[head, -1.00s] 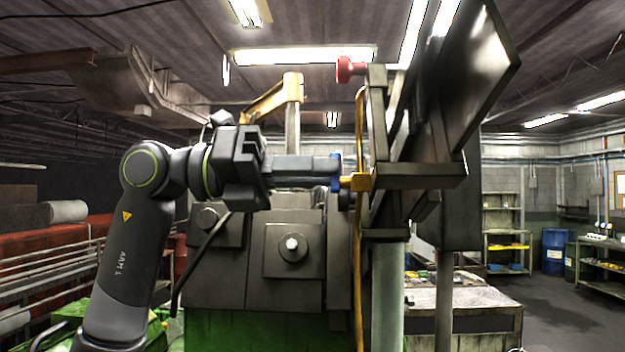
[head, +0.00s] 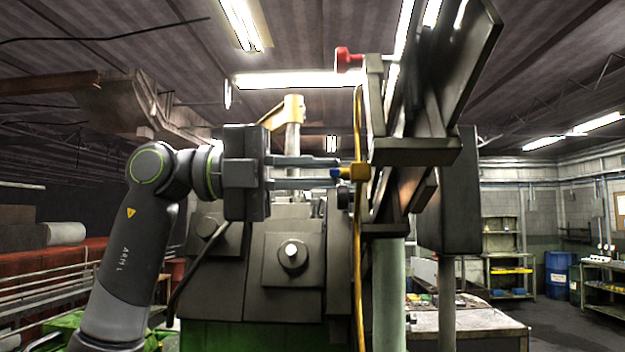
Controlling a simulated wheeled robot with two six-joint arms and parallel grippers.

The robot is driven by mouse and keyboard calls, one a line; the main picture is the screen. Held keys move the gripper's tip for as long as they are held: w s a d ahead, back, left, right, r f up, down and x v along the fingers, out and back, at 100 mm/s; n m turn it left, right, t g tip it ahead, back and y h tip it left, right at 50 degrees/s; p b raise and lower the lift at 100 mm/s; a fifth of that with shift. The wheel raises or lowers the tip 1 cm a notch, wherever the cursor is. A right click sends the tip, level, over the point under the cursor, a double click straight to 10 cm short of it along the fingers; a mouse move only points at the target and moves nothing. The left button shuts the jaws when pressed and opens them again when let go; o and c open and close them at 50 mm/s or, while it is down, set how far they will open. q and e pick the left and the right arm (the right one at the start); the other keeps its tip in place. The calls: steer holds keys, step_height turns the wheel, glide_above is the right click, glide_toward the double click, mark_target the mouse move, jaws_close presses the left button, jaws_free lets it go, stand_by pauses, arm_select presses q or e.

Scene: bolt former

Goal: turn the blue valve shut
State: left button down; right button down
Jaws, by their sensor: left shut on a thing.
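The blue valve (head: 336,173) is a small blue handle on a yellow fitting (head: 356,172), beside the dark upright frame of the machine. Its handle lies roughly level, and only a small part of it shows. My left gripper (head: 332,172) reaches in from the left. Its two grey fingers lie one above the other, with the blue handle between their tips, and are shut on it. The exact contact is too small to see. My right gripper is not in view.
A red knob (head: 346,60) sticks out above the valve. A large dark panel (head: 455,60) stands to the right. The machine's grey block (head: 285,270) lies below my left gripper.

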arm_select(q)
steer(key=shift+f+n+b, duration=0.1)
steer(key=shift+n+b, duration=0.2)
steer(key=shift+n, duration=0.6)
steer(key=c, duration=1.5)
jaws_free()
steer(key=a+b, duration=0.4)
steer(key=a, duration=1.3)
steer(key=shift+a+b, duration=0.2)
steer(key=shift+b, duration=0.2)
